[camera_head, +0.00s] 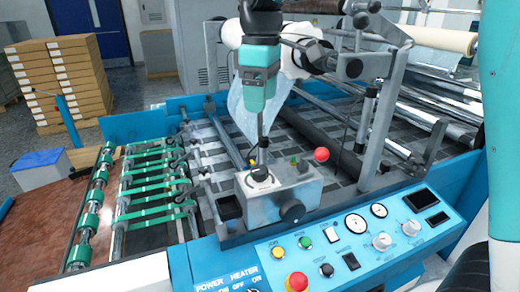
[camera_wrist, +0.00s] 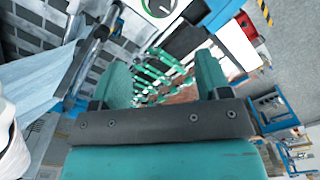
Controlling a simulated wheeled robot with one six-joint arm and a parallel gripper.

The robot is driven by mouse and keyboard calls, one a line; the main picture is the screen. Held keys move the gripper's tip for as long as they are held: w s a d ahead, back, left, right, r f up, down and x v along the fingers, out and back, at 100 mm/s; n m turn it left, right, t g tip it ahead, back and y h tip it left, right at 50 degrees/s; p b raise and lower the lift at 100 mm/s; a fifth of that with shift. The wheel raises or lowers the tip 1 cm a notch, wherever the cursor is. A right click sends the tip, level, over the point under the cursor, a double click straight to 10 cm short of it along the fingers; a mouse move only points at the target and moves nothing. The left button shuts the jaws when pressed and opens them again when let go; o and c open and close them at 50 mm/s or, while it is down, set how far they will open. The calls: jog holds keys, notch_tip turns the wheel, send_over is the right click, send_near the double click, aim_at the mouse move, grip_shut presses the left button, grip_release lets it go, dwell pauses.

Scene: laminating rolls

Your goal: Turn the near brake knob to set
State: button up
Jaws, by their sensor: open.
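A grey brake box (camera_head: 260,208) stands on the near blue frame. On its top is a pale round dial with a small knob (camera_head: 261,179), and a dark round knob (camera_head: 292,211) sits on its front. My gripper (camera_head: 257,112) points down above the box, apart from the top knob. In the wrist view its two teal fingers (camera_wrist: 164,75) are spread with nothing between them. A white dial with a green mark and a dark knob (camera_wrist: 158,7) is cut off by the top edge there, past the fingertips. The knob's setting is too small to read.
A red ball-ended lever (camera_head: 321,155) rises right behind the box. The blue control panel (camera_head: 335,238) with buttons and gauges lies in front. Rollers and green belts (camera_head: 150,190) lie left. A translucent film sheet (camera_head: 243,108) hangs close beside my gripper.

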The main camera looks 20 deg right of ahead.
aim_at(260, 170)
notch_tip(260, 170, down, 17)
jog(key=p, duration=0.2)
jog(key=shift+w+f+p, duration=0.1)
jog(key=shift+p, duration=0.25)
jog(key=c, duration=0.9)
